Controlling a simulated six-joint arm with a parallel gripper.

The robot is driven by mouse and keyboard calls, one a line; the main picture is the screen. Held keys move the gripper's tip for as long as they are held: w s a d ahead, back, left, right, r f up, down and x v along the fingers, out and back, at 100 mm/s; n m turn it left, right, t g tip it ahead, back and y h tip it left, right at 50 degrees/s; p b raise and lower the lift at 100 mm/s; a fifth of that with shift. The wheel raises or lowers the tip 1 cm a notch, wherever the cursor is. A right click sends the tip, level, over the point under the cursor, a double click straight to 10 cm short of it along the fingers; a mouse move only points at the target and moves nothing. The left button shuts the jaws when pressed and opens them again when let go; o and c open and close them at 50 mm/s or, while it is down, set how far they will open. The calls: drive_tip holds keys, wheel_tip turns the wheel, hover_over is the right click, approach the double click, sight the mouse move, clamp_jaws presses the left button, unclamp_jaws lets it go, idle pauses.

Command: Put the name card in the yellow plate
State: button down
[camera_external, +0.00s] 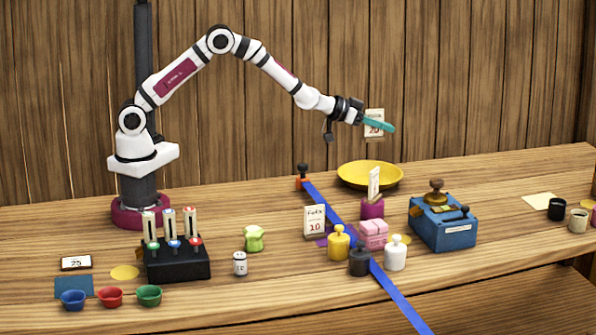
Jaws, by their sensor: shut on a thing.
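My gripper (380,124) has teal fingers and is shut on a small white card (374,132) with red figures that look like 20. The card hangs upright in the air, above the yellow plate (350,181) in the picture and apart from it. The fingers hide part of the card. The plate is a shallow round dish at the back of the table; nothing shows in it. Another white card (314,221) with writing and a red 10 stands near the blue strap. A third card (374,183) stands in a purple holder (372,209) in front of the plate.
A blue strap (400,296) crosses the table. Yellow, black and white weights and a pink block (373,234) cluster beside it. A blue box (444,222) stands right of the plate. A black switch box (178,259) and small bowls are at left.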

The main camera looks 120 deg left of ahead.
drive_tip(key=s+a+n, duration=0.1)
drive_tip(key=s+a, duration=0.4)
drive_tip(key=a, duration=0.7)
drive_tip(key=shift+g+y, duration=0.4)
drive_tip(key=f, duration=1.6)
drive_tip(key=shift+s+f, duration=0.3)
drive_tip(key=shift+f, duration=0.05)
drive_tip(key=c, duration=0.9)
unclamp_jaws()
wheel_tip(320, 180, up, 7)
